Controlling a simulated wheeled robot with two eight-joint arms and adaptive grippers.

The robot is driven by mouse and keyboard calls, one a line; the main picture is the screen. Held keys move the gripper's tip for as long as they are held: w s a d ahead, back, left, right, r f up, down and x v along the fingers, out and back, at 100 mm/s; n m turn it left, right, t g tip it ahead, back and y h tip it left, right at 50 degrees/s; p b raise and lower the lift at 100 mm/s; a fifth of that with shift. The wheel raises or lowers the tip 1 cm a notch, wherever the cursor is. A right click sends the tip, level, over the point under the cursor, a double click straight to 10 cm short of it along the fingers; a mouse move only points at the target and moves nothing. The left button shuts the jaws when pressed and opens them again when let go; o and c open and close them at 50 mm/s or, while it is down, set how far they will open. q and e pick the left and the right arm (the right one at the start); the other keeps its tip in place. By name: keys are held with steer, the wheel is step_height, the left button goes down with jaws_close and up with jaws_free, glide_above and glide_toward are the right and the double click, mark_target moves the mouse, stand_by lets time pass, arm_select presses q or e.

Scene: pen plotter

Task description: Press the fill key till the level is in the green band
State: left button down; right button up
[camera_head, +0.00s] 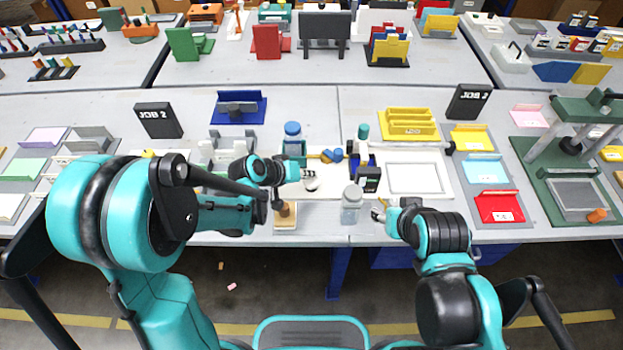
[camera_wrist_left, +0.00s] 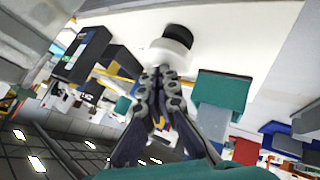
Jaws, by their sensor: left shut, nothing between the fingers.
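My left gripper (camera_head: 305,175) is over the white work area in the middle of the table, its fingers closed and empty. In the left wrist view its closed fingertips (camera_wrist_left: 160,78) are close to a round black-and-white part (camera_wrist_left: 172,42); I cannot tell whether they touch it. In the head view a small round whitish part (camera_head: 311,184) sits just by the fingertips. My right gripper (camera_head: 380,212) is low at the table's front, beside a clear jar (camera_head: 351,203); its jaws are too small to read. I cannot make out the fill key, the level or a green band.
A blue-capped bottle (camera_head: 292,134) stands behind the left gripper. A black-and-blue device (camera_head: 368,174) and a white framed sheet (camera_head: 415,178) lie to the right. A wooden-based block (camera_head: 285,215) is near the front edge.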

mark_target(309, 181)
arm_select(q)
steer(key=shift+f+b, duration=0.4)
steer(key=shift+f, duration=0.1)
steer(key=shift+r, duration=0.15)
stand_by(0.5)
steer(key=shift+r+p, duration=0.85)
steer(key=shift+r, duration=0.15)
step_height(309, 181, up, 5)
steer(key=p, duration=0.4)
stand_by(0.7)
